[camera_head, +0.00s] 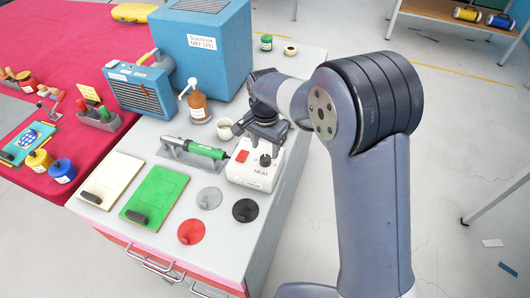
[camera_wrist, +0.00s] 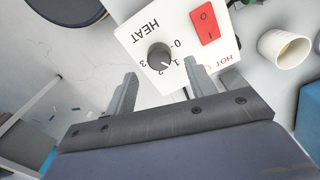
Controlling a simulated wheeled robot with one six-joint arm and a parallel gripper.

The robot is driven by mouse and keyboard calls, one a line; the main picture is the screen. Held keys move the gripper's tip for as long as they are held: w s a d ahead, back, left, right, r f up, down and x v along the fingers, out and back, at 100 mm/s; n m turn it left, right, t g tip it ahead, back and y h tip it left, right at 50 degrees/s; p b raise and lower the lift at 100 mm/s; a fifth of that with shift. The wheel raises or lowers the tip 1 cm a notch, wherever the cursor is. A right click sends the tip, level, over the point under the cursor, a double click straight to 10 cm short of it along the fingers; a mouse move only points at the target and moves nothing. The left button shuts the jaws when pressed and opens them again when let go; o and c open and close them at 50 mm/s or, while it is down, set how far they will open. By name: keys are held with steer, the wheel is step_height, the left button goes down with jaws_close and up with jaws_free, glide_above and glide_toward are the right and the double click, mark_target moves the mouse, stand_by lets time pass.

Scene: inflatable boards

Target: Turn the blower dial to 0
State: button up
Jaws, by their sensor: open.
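A white control box (camera_head: 250,176) marked HEAT stands near the right edge of the grey bench. It has a black dial (camera_head: 265,160) and a red rocker switch (camera_head: 242,156). In the wrist view the dial (camera_wrist: 159,56) is ringed by the numbers 0 to 3. Its pale mark seems to point to the lower right, near 1 or 2; the exact setting is unclear. My gripper (camera_wrist: 160,69) is open, its fingers apart on either side of the dial in the picture. No contact can be made out. In the head view my gripper (camera_head: 266,133) is above the box's back part.
A green-handled tool (camera_head: 206,151) lies left of the box. A cup (camera_head: 225,129) and brown pump bottle (camera_head: 198,106) stand behind. Red (camera_head: 191,231), grey (camera_head: 210,198) and black (camera_head: 245,210) discs lie in front. A large blue machine (camera_head: 205,50) stands behind.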

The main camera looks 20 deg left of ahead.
mark_target(265, 158)
steer(key=shift+f, duration=2.05)
steer(key=shift+c, duration=0.4)
steer(key=c, duration=0.9)
